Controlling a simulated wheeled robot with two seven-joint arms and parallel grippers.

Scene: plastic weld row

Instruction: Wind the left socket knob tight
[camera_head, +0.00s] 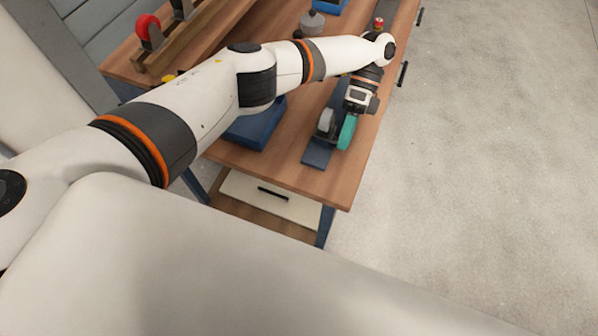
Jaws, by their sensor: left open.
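A teal round wheel-like part (347,132) stands upright on a dark blue base plate (318,156) near the workbench's front right corner. A grey rounded part (326,121) stands just left of it on the same plate. I cannot tell which of these is the left socket knob. My left gripper (354,112) is open and reaches down to the top of the teal part. Its fingertips are small and partly hidden, so contact is unclear. My right gripper is out of view.
The wooden workbench (312,183) has an open floor to its right. A blue bin (256,132) stands left of the base plate, partly under my left arm. A red round part (148,27) is on a wooden rail at back left. A grey knobbed object (312,22) stands further back.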

